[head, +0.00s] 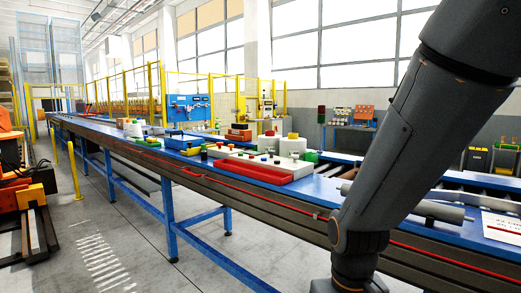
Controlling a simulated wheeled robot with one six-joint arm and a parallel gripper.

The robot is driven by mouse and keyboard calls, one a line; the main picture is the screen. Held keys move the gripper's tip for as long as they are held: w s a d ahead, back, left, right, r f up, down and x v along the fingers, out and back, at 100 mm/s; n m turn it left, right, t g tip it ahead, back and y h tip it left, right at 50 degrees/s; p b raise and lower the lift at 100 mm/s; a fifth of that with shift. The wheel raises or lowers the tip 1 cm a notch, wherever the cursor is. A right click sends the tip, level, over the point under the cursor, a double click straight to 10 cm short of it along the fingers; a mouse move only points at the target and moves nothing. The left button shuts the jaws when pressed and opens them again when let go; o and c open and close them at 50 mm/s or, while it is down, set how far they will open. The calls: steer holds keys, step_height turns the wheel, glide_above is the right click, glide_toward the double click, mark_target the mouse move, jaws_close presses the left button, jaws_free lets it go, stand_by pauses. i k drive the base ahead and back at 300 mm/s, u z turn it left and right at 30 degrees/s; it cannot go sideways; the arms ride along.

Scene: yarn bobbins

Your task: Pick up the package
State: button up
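No object in the head view is clearly the package. A flat white item with reddish print (502,228) lies on the conveyor at the right edge and is cut off by the frame; I cannot tell whether it is the package. My dark grey arm comes down across the right side, in front of the conveyor. Its lower end leaves the bottom of the frame, so my gripper is not in view and what it holds cannot be seen.
A long blue conveyor table (205,178) runs from the right front to the far left. On it are a red and white block (268,177), white rolls (293,147) and a blue bin (183,141). Orange machinery (18,185) stands left.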

mark_target(269, 141)
steer(key=u, duration=0.75)
steer(key=i, duration=0.8)
steer(key=u, duration=0.9)
steer(key=i, duration=0.95)
steer(key=z, duration=0.45)
steer(key=i, duration=0.8)
steer(key=z, duration=0.8)
